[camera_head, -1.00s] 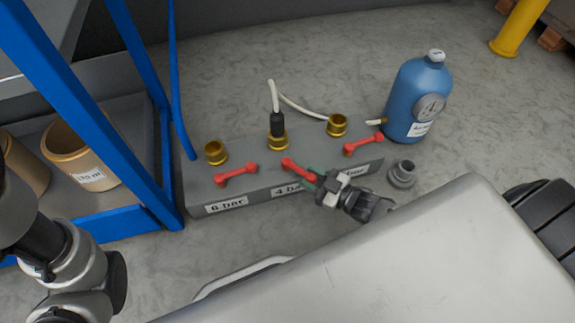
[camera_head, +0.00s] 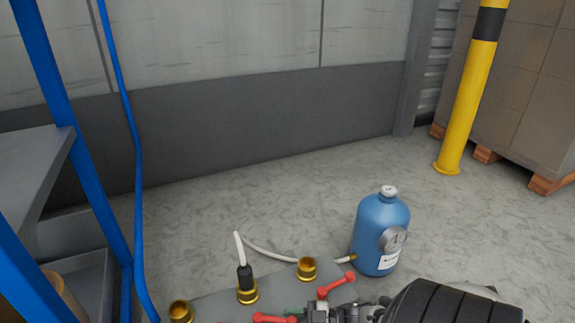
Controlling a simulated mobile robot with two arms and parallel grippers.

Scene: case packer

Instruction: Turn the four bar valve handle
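The grey valve block (camera_head: 215,303) is cut off by the bottom edge of the head view, and its bar labels are out of view. The middle red handle (camera_head: 273,318), which carried the 4 bar label earlier, lies nearly level in the picture at the bottom edge. My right gripper (camera_head: 304,313) is at the right end of this handle, with a green fingertip patch beside it. Whether its fingers are closed on the handle is hidden. The right red handle (camera_head: 336,285) slants up to the right, just behind the gripper. My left gripper is out of view.
A blue gas bottle (camera_head: 380,235) with a gauge stands right of the block, joined by a white hose (camera_head: 270,249) to a black plug in a brass port (camera_head: 247,293). A blue-framed shelf (camera_head: 45,165) stands at left. Floor behind is clear up to the wall.

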